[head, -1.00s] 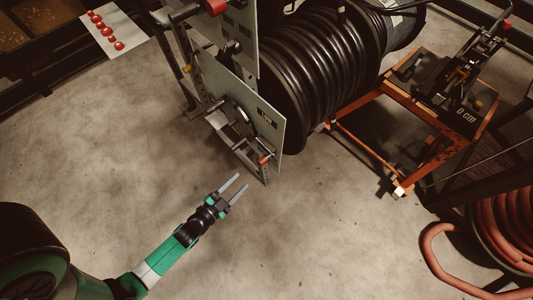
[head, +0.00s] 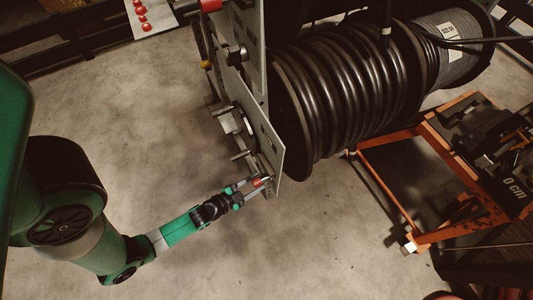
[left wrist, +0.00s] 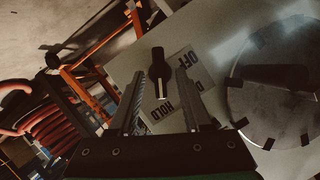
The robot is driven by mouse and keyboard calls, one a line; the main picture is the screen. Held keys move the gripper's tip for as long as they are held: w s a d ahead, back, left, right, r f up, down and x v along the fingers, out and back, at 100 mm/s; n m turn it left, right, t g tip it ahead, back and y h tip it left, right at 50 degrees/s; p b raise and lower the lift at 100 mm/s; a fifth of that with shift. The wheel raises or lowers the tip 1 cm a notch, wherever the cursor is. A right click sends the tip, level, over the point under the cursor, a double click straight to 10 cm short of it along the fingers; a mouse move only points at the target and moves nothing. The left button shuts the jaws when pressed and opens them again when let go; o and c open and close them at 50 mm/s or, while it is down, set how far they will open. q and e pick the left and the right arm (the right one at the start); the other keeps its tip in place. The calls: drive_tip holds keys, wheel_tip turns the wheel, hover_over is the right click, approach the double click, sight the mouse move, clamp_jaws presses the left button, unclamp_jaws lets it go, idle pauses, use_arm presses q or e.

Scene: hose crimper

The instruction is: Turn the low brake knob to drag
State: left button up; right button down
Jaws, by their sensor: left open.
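The low brake knob (head: 259,182) shows in the head view as a small red-ended part at the lower edge of the grey LOW panel (head: 262,140). In the left wrist view a dark knob (left wrist: 158,64) with a pale stem stands before a label plate (left wrist: 186,82) reading OFF and HOLD; a third word is partly hidden. My left gripper (head: 254,182) is at the knob. In the left wrist view its open fingers (left wrist: 158,80) lie on either side of the knob. I cannot tell whether they touch it. My right gripper is not in view.
A large round metal disc (left wrist: 285,85) with dark tabs sits beside the label plate. Behind the panel is a black hose reel (head: 345,95). An orange frame (head: 385,195) stands at the right. Bare floor (head: 130,150) lies left of the panel.

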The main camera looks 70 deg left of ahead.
use_arm(q)
drive_tip(key=shift+x, duration=0.9)
drive_tip(key=shift+s+d, duration=0.1)
drive_tip(key=shift+s, duration=0.3)
drive_tip(key=shift+c, duration=0.9)
clamp_jaws()
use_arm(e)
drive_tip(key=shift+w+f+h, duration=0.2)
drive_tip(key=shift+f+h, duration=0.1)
use_arm(q)
drive_tip(key=shift+r, duration=0.1)
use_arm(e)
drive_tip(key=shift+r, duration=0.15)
